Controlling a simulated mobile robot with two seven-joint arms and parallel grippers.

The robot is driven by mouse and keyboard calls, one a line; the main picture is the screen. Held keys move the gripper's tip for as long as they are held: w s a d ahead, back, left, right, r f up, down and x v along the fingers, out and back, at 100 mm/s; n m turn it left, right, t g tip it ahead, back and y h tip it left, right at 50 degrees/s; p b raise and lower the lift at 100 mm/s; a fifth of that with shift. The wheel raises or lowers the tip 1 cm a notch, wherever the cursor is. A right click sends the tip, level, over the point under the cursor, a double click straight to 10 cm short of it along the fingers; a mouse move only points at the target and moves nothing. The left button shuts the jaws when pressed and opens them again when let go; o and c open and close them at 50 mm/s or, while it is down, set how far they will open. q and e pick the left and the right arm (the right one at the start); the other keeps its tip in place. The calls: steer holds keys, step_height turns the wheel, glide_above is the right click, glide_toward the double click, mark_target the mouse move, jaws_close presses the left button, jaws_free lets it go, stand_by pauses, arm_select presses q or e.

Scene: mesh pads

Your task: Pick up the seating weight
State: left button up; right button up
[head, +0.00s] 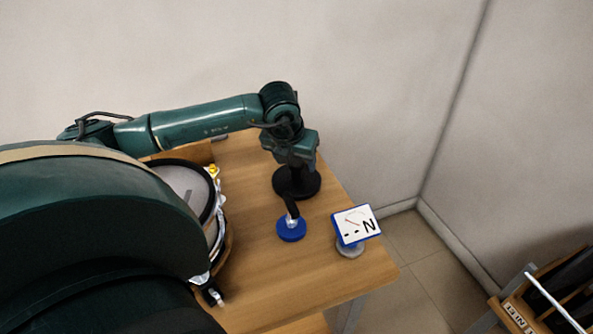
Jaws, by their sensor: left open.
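The seating weight appears to be a round blue disc (291,231) with a short metallic knob on top, standing upright on the wooden table. My left gripper (292,208) points down just above it, with its dark fingers at the knob. It is open. From this angle I cannot tell whether the fingers are around the knob or only above or beside it. My right gripper is not in view.
A drum (188,186) with a pale head and dark rim sits at left on the table (265,285), partly hidden by my large green arm. A blue-framed card (357,225) on a round grey base stands right of the disc, near the table's right edge. Bare table lies in front.

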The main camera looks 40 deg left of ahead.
arm_select(q)
steer(key=shift+x, duration=1.1)
jaws_close()
steer(key=shift+w+a+r, duration=0.1)
steer(key=shift+w+r, duration=0.15)
steer(key=shift+r, duration=0.05)
